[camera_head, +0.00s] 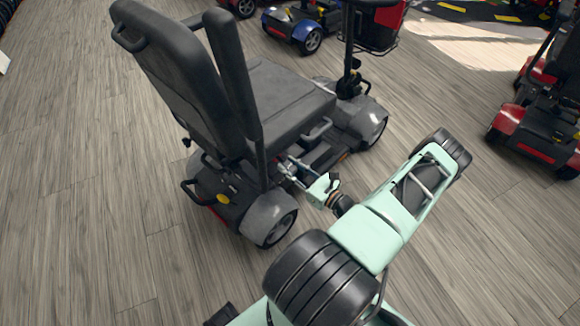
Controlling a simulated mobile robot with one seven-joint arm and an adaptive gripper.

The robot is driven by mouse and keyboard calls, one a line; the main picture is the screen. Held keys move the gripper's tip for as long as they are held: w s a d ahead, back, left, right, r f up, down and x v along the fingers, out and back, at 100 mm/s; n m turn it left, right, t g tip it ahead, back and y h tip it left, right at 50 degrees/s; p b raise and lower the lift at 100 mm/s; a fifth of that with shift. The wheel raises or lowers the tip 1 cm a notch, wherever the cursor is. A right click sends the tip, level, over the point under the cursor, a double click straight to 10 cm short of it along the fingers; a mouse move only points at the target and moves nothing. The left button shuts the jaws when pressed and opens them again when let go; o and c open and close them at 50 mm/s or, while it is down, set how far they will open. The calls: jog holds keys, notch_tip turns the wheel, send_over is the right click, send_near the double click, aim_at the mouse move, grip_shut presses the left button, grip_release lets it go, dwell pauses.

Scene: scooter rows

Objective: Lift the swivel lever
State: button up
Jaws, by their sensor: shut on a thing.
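The grey scooter (262,120) stands in the middle of the view, with its black seat (285,100) and tall backrest (180,75) seen from behind and above. My gripper (287,168) reaches in from the lower right to the scooter's near side, just below the seat edge and behind the armrest. Its jaws are small in the view and shut on the swivel lever, which they mostly hide. How far the lever is raised cannot be told. The raised armrest (235,75) stands upright beside the backrest.
A grey curved handle (317,130) sits at the seat's near edge, close to my gripper. The rear wheel (280,228) is below. A blue scooter (292,28) stands behind and a red scooter (540,125) at the right. Wood-look floor (90,200) is clear at the left.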

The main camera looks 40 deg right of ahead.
grip_shut()
